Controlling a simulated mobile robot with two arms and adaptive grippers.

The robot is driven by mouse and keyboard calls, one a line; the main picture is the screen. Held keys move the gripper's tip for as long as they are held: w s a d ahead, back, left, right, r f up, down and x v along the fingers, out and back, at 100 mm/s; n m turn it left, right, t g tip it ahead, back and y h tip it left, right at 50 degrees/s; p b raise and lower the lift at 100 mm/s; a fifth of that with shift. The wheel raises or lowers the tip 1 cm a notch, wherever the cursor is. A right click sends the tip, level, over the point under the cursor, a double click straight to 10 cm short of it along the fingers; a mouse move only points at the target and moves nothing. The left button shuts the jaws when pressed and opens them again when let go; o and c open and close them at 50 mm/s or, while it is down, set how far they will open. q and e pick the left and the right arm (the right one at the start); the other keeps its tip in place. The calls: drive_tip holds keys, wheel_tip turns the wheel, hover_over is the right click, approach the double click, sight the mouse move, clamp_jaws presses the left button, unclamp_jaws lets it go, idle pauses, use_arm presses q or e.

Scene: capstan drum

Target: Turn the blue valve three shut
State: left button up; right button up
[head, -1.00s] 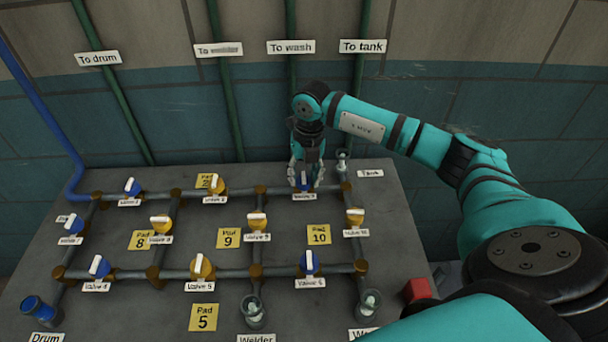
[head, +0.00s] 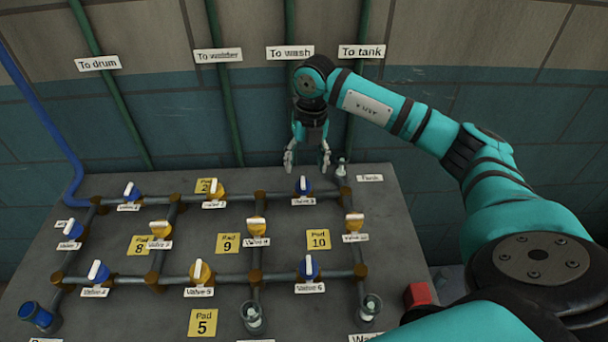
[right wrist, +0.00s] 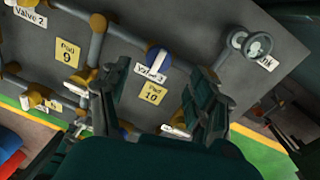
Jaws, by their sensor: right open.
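The blue valve labelled Valve 3 (head: 304,188) sits on the back pipe of the grey board, left of the back right joint. Its white handle points up in the head view and looks set across the pipe. Valve 3 also shows in the right wrist view (right wrist: 159,61), beyond the fingers, with its label beside it. My right gripper (head: 307,164) is open and empty, just above and behind the valve, apart from it. Its two spread fingers also show in the right wrist view (right wrist: 158,88). My left gripper is in no view.
Other blue and yellow valves, such as Valve 6 (head: 309,267) and Valve 2 (head: 215,189), sit along the pipes. A glass cup (head: 341,168) stands at the back right, close to my right fingers. A red block (head: 417,294) lies at the right.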

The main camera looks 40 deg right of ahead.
sight(307, 182)
drive_tip(key=r, duration=0.5)
drive_tip(key=shift+d+r, duration=0.2)
drive_tip(key=shift+r, duration=0.1)
